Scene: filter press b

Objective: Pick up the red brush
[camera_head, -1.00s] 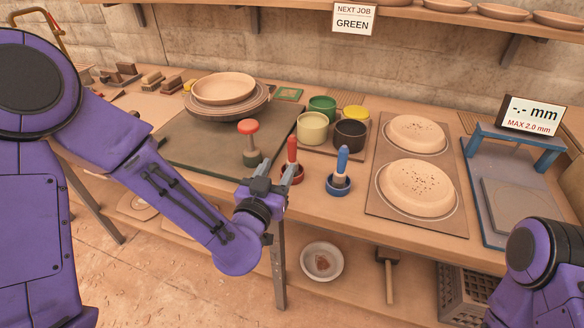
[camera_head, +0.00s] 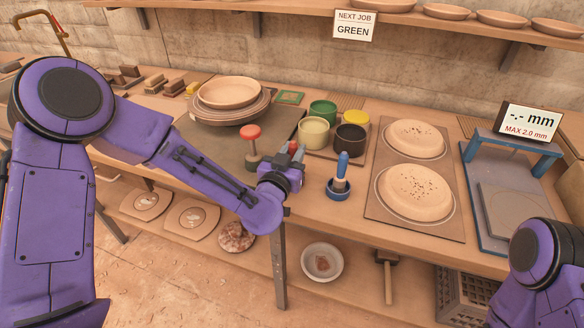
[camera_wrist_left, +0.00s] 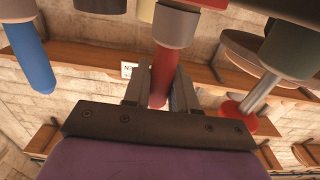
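The red brush (camera_head: 292,147) stands at the bench's front edge, mostly hidden behind my left gripper in the head view. In the left wrist view its red handle (camera_wrist_left: 160,75) lies between the two fingers, with its grey collar and part of a red pot (camera_wrist_left: 207,3) beyond. My left gripper (camera_head: 291,153) has its fingers close against both sides of the handle and looks shut on it. The brush appears upright, still at its pot. My right gripper is out of view; only part of that arm shows.
The blue brush (camera_head: 342,167) stands in its blue pot just right. A red-knobbed tool (camera_head: 250,138) stands left on a dark board. Green, cream, black and yellow pots (camera_head: 313,131) stand behind. Two clay plates (camera_head: 415,190) lie on a board to the right.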

